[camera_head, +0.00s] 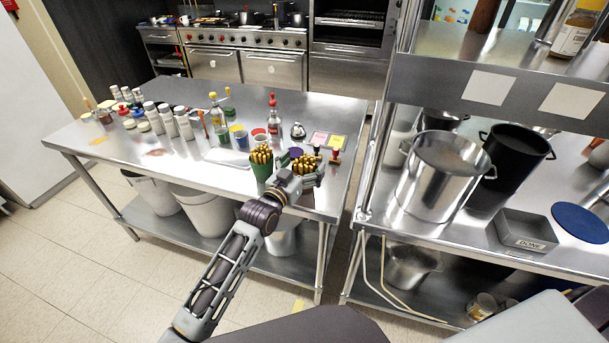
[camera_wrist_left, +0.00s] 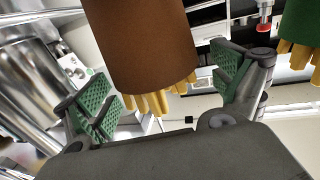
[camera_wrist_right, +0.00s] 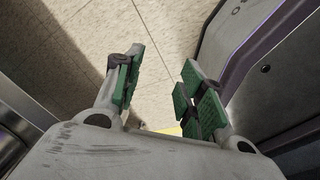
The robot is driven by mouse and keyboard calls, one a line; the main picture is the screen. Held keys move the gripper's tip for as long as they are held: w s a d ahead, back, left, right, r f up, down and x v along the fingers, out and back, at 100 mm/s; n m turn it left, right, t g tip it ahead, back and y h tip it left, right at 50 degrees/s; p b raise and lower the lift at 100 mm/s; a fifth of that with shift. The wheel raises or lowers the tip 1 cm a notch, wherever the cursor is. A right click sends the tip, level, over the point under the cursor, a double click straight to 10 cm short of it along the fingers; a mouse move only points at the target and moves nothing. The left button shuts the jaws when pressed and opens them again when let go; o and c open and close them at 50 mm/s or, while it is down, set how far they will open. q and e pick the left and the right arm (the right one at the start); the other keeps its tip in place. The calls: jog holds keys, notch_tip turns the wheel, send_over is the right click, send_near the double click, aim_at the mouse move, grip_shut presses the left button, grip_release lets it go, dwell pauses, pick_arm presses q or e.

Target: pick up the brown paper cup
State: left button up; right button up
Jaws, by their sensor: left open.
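The brown paper cup (camera_wrist_left: 150,45) appears large in the left wrist view, upside down in that picture, with yellow sticks (camera_wrist_left: 150,102) showing at its mouth. It lies between the spread fingers of my left gripper (camera_wrist_left: 165,95), which is open. A gap shows between the cup and the right-hand finger; contact at the left-hand finger is unclear. In the head view my left gripper (camera_head: 301,178) is at the table's near right part and hides most of the cup, with stick tops (camera_head: 305,162) visible. My right gripper (camera_wrist_right: 165,85) is open and empty above the floor.
A green cup (camera_head: 261,172) with similar sticks stands just left of the brown one. Bottles (camera_head: 183,124), a red-capped bottle (camera_head: 273,118) and stamps (camera_head: 335,156) are on the steel table (camera_head: 100,143). A shelf rack with steel pots (camera_head: 438,178) stands to the right.

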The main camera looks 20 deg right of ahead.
pick_arm(q)
jog(key=shift+c, duration=0.4)
jog(key=c, duration=1)
jog(key=shift+c, duration=0.3)
jog(key=shift+r, duration=0.3)
notch_tip(320, 180, up, 9)
jog(key=shift+f, duration=0.1)
jog(key=shift+r, duration=0.35)
pick_arm(e)
jog(key=shift+s+a, duration=0.25)
jog(key=shift+a, duration=0.4)
jog(key=shift+d+r, duration=0.1)
